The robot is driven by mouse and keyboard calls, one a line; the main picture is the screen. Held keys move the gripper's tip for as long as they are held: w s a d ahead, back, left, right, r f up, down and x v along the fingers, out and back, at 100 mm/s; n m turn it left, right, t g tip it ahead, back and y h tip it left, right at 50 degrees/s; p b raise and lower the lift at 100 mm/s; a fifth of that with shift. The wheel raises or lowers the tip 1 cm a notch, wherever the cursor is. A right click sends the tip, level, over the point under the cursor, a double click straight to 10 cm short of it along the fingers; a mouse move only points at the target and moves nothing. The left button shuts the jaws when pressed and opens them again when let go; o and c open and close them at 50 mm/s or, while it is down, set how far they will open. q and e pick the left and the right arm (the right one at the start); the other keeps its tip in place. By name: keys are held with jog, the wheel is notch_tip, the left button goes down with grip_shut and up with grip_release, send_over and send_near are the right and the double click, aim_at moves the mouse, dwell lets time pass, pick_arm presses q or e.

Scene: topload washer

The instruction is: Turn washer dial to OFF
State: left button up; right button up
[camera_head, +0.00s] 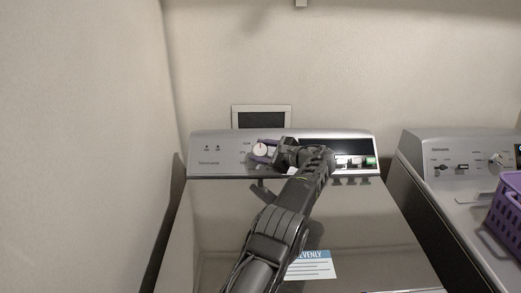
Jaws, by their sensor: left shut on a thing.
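The washer (210,225) stands in the middle, its lid closed and its control panel (215,142) along the back. The round pale dial (260,149) is on the left half of the panel, with a small red mark near its top. My left gripper (262,150) is at the dial, its fingers around it and shut on it. The arm reaches up across the lid and covers the panel just right of the dial. The printing around the dial is too small to read. My right gripper is not in view.
A second machine (460,150) stands to the right, with a purple basket (508,205) on it. Several small bottles or switches (355,161) sit at the panel's right. A label (312,265) lies on the lid. A wall is close on the left.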

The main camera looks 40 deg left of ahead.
aim_at(265, 152)
pick_arm(q)
jog(key=o, duration=1.4)
jog(key=shift+c, duration=0.2)
jog(key=shift+d, duration=0.15)
jog(key=b+v, duration=0.2)
jog(key=v, duration=0.4)
jog(key=shift+d+r, duration=0.1)
jog(key=shift+d, duration=0.3)
jog(key=shift+d+r, duration=0.15)
jog(key=shift+d, duration=0.2)
